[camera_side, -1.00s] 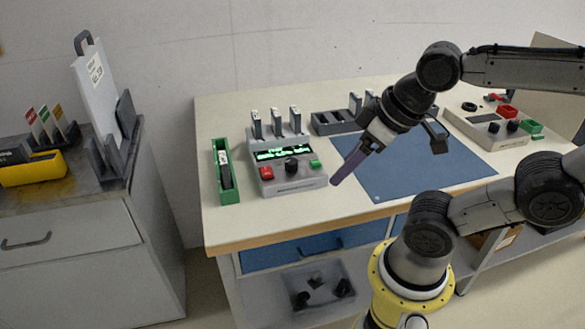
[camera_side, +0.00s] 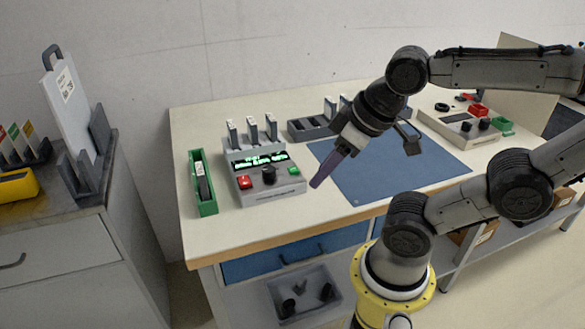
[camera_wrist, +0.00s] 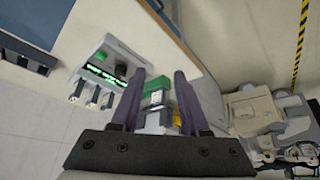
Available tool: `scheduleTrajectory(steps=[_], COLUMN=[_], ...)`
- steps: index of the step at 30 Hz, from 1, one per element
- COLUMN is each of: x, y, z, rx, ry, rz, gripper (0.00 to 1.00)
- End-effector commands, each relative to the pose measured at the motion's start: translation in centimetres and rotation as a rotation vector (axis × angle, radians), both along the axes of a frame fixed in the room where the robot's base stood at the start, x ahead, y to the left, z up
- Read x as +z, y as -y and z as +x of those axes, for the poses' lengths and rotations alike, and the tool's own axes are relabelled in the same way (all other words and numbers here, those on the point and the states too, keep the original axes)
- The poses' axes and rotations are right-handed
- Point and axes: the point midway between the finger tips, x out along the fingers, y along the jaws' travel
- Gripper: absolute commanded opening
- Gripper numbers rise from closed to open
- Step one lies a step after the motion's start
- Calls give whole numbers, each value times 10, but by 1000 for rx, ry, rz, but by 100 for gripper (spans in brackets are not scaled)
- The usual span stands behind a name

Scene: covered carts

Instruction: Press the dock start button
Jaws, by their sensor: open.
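The dock (camera_side: 275,188) is a grey box on the bench with a lit green display and several upright modules behind it. Its green button (camera_side: 293,171) is at the right of the front panel, a black knob (camera_side: 268,175) in the middle and a red button (camera_side: 243,182) at the left. My gripper (camera_side: 318,184) points down, right of the green button and apart from it. In the wrist view the two purple fingers (camera_wrist: 159,74) are open, with nothing held. The dock's green button (camera_wrist: 100,55) shows left of them there; the red button is not clearly visible.
A green tray (camera_side: 206,207) holding a module stands left of the dock. A blue mat (camera_side: 390,165) lies to its right, mostly clear. A dark rack (camera_side: 307,130) stands behind, and another control box (camera_side: 455,128) is at the far right.

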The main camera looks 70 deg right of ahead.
Motion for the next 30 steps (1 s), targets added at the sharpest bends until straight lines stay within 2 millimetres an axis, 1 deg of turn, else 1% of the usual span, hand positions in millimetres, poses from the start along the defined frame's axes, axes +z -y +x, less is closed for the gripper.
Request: scheduleTrajectory(steps=[1, 5, 6, 7, 30], x=[0, 0, 0, 0, 0], y=[0, 0, 0, 0, 0], z=[0, 0, 0, 0, 0], rx=[0, 0, 0, 0, 0], ry=[0, 0, 0, 0, 0], rz=[0, 0, 0, 0, 0], gripper=[34, 11, 3, 0, 0])
